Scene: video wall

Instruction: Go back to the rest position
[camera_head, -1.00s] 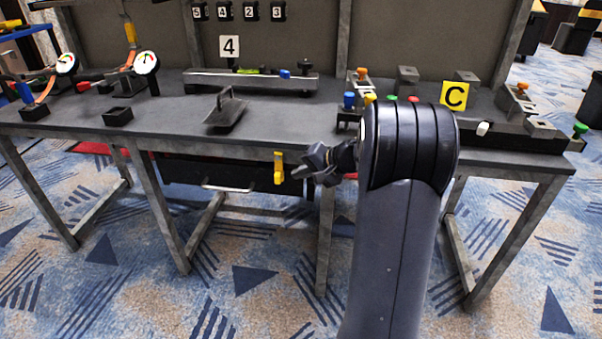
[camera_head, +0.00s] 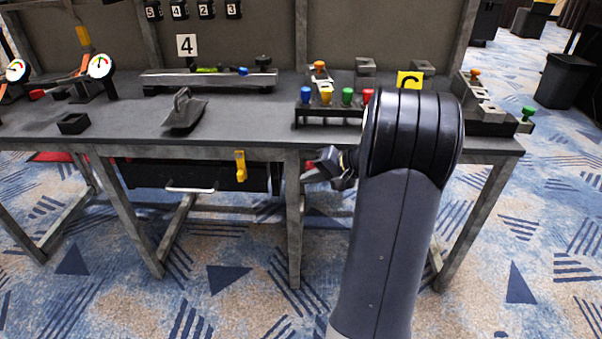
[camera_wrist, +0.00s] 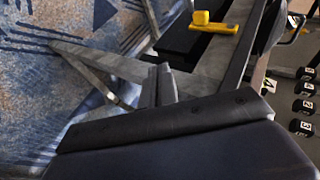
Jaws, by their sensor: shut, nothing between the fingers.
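My gripper (camera_head: 322,166) is small and dark in the head view, at the left of my raised arm, in front of the workbench's front edge and a little below its top. It holds nothing. In the wrist view the fingers (camera_wrist: 158,88) show as a grey pair close together at the centre. My arm hides part of the bench's right side.
The grey workbench (camera_head: 232,118) carries colored knobs, such as a blue one (camera_head: 305,96), a yellow C sign (camera_head: 409,80), gauges (camera_head: 101,66) and a scoop-like tool (camera_head: 185,110). Carpet in front is clear.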

